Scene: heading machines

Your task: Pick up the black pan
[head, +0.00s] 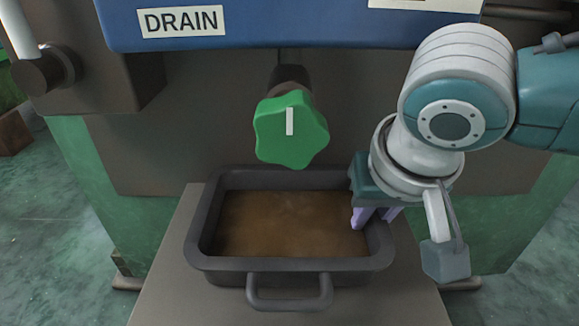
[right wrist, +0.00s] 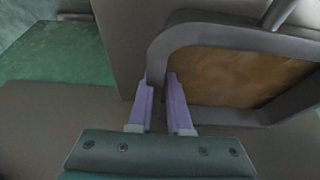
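The black pan (head: 215,262) is a rectangular tray with a raised rim and a loop handle at its near side. It sits level on a grey-brown ledge under the machine, with brownish contents or a brown bottom showing inside. My right gripper (head: 374,216) is at the pan's right rim, pointing down. In the right wrist view its two purple fingers (right wrist: 162,102) stand close together on either side of the pan's wall (right wrist: 157,62), one inside the pan and one outside. The far side of the grip is partly hidden. My left gripper is not in view.
A green knob (head: 290,130) sticks out above the pan's far edge. A blue panel with a DRAIN label (head: 181,21) overhangs at the top. The ledge (head: 165,285) is bare left of and in front of the pan. Green floor lies at both sides.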

